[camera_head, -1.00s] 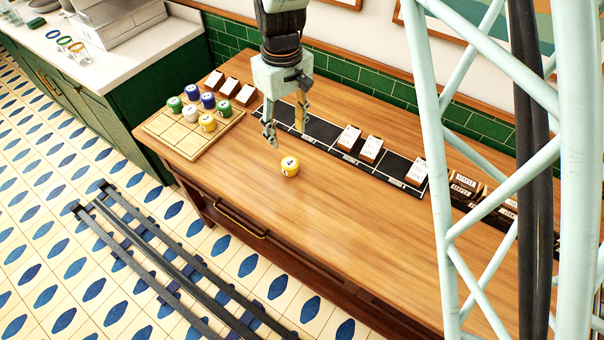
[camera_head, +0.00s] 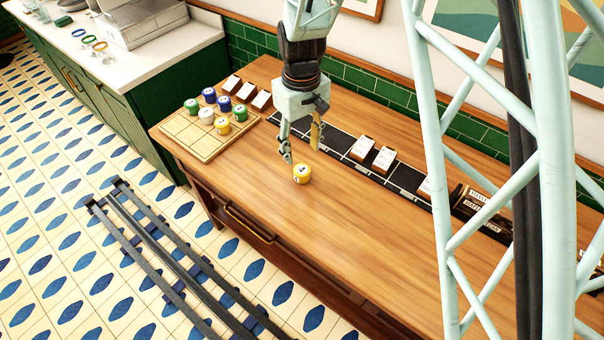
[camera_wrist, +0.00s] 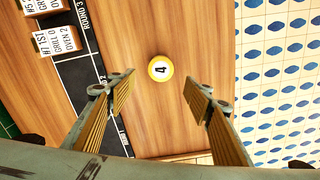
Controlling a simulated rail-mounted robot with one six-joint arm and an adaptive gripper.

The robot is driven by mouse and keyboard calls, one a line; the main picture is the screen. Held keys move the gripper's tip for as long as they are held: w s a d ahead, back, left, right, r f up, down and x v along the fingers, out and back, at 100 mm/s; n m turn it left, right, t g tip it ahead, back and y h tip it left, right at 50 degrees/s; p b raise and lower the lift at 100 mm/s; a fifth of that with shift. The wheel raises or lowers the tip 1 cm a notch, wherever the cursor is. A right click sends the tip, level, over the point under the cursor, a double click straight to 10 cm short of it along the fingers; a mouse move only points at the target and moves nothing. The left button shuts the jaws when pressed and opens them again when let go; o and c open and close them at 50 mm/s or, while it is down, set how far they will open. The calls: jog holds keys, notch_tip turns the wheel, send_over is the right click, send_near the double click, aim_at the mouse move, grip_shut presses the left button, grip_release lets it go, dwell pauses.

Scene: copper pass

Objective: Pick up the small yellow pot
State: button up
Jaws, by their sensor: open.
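A small yellow pot (camera_head: 302,174) with a white lid marked 4 stands upright on the bare wooden counter. In the wrist view the pot (camera_wrist: 160,68) lies ahead of the fingertips, centred between them. My gripper (camera_head: 302,152) is open and empty, and in the head view it hangs just above and behind the pot. Its two fingers (camera_wrist: 165,84) are spread wide in the wrist view and do not touch the pot. Another yellow pot (camera_head: 223,128) stands on the wooden grid board at the left.
The grid board (camera_head: 200,146) holds several green, blue, white and yellow pots. A black strip (camera_head: 338,152) with ticket cards (camera_head: 383,160) runs behind the pot. The counter (camera_head: 370,235) in front and right of the pot is clear.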

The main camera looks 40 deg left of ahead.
send_over(301, 169)
jog(key=shift+w+f, duration=0.15)
jog(key=shift+f, duration=2.15)
jog(key=shift+f, duration=0.1)
jog(key=shift+f, duration=2.45)
jog(key=shift+c, duration=0.7)
jog(key=c, duration=0.9)
jog(key=shift+r, duration=0.2)
